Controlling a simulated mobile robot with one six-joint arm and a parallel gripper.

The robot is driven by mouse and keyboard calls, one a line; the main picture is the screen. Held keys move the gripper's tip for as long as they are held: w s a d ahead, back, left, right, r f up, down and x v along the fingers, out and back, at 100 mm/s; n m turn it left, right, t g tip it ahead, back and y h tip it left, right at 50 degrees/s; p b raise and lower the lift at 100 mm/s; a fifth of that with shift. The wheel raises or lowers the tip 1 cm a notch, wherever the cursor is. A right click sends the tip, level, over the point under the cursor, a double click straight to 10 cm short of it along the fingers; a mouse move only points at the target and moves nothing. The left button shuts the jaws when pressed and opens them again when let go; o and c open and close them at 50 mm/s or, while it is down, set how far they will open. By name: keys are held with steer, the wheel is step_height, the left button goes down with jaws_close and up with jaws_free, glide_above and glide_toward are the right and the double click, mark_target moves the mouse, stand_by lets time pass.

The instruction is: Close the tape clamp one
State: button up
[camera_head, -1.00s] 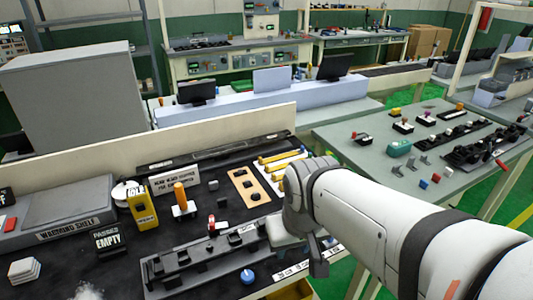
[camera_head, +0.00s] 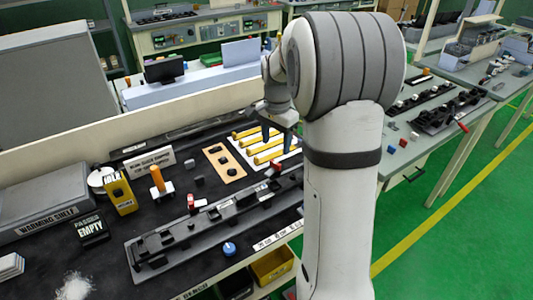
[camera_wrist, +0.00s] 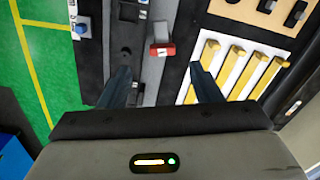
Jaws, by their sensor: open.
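A dark grey fixture rail (camera_head: 162,247) lies along the front of the black bench. One red-tipped clamp (camera_head: 192,204) stands behind its middle. Another red clamp (camera_head: 275,168) is near its right end, in front of the yellow strips. A red clamp with a grey block (camera_wrist: 162,50) shows in the wrist view, ahead of and between my fingers. I cannot tell which clamp is number one. My gripper (camera_head: 278,134) is open and empty above the yellow strips; its fingers (camera_wrist: 166,85) are wide apart and appear not to touch the clamp. My arm hides part of the bench's right side.
Yellow strips (camera_head: 268,146) lie on a white sheet behind the rail, beside a wooden plate (camera_head: 224,163). An orange-handled tool (camera_head: 158,181), a yellow stand (camera_head: 121,196) and a blue knob (camera_head: 229,248) stand nearby. A yellow bin (camera_head: 272,267) is below the bench's front edge.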

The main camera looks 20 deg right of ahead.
mark_target(276, 162)
steer(key=shift+w+d+f, duration=0.15)
steer(key=shift+f, duration=0.15)
step_height(276, 162, down, 7)
steer(key=shift+f+p, duration=0.15)
steer(key=shift+p, duration=0.15)
